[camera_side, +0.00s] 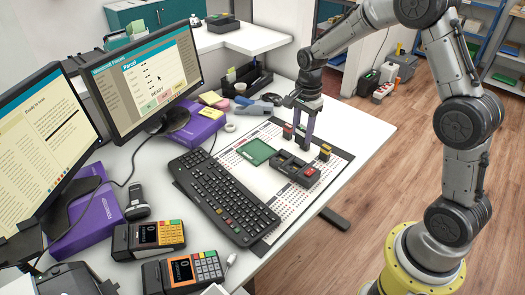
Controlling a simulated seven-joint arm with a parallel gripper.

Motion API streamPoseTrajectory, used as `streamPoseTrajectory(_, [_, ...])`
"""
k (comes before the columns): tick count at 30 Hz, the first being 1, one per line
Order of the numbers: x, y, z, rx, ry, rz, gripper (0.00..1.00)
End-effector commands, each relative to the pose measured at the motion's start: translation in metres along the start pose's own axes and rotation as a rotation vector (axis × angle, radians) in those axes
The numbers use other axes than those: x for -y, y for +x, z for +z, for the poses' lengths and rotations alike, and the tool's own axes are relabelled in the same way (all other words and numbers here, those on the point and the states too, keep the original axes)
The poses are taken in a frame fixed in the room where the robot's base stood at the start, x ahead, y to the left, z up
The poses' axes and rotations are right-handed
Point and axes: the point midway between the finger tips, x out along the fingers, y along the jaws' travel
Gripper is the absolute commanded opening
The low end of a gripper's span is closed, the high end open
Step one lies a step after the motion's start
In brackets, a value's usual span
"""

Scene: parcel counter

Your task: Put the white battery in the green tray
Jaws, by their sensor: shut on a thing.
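The green tray (257,152) lies flat on the white printed mat, right of the keyboard, and looks empty. My gripper (304,141) points down just right of the green tray, behind the dark holder (289,164). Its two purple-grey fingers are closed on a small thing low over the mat. The thing is mostly hidden between the fingers and too small to identify; I cannot make out the white battery for certain. A small dark block with a red top (287,131) stands left of the fingers, and one with a yellow top (325,152) stands right of them.
The black keyboard (222,195) lies left of the mat (258,127). Two card terminals (148,240) (183,272) stand at the front. Two monitors (145,80) (42,145) stand at the left. A tape roll and stationery lie behind the mat. The table's right edge is close.

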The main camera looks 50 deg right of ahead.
Motion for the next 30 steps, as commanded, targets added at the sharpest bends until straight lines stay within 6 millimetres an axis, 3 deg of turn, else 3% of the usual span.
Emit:
streamPoseTrajectory(4, [0.024, 0.013, 0.004, 0.001, -0.009, 0.006, 0.00])
streamPoseTrajectory(13, [0.045, 0.036, 0.008, 0.005, -0.023, 0.029, 0.00])
streamPoseTrajectory(25, [0.118, 0.072, -0.002, 0.005, -0.023, 0.028, 0.00])
streamPoseTrajectory(30, [0.139, 0.100, -0.004, 0.005, -0.023, 0.030, 0.00])
